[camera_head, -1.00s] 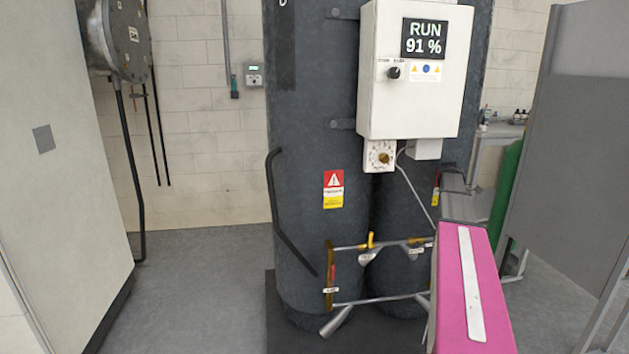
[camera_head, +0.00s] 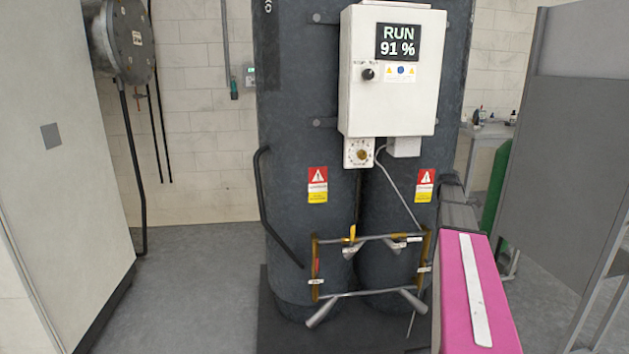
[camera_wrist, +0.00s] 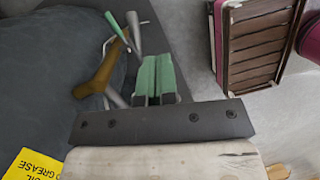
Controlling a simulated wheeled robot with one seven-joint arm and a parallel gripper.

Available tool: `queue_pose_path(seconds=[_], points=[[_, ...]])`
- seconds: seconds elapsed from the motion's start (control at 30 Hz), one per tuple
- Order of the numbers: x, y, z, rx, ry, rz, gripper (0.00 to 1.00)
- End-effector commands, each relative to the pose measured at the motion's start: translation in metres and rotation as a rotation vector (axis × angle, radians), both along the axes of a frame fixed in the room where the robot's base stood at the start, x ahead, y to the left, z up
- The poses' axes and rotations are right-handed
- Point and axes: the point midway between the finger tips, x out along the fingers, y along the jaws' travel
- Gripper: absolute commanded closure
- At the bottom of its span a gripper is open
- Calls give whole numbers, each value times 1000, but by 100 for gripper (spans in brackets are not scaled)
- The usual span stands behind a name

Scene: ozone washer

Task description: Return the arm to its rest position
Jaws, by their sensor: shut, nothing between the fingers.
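My gripper (camera_wrist: 157,80) shows in the wrist view as two green fingers lying together, shut with nothing between them. It is beside a dark tank surface and in front of a bronze-coloured pipe piece (camera_wrist: 100,76); I cannot tell the exact gap. In the head view my pink arm link (camera_head: 476,290) fills the lower right, and my gripper cannot be made out there. My arm reaches forward, close to the right side of the dark twin-tank washer (camera_head: 310,120).
The washer carries a white control box (camera_head: 392,110) reading RUN 91 %. A pipe frame with a yellow valve handle (camera_head: 351,234) is low in front. A pale cabinet (camera_head: 50,150) stands left, a grey panel (camera_head: 575,150) right. Floor (camera_head: 190,280) between cabinet and washer is clear.

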Motion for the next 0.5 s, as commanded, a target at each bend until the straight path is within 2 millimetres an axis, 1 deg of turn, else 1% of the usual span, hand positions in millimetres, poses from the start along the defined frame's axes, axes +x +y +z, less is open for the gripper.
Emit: queue_pose_path(seconds=[0.03,0.17,0.27,0.37,0.4,0.47,0.5], points=[[-6,11,-7,1,-9,-24,100],[-15,38,-23,0,-39,-109,100],[-25,63,-39,2,-67,-191,100],[-40,96,-58,6,-100,-301,100],[-49,112,-68,10,-116,-355,100],[-62,137,-81,15,-140,-445,100],[-72,153,-90,19,-154,-508,100]])
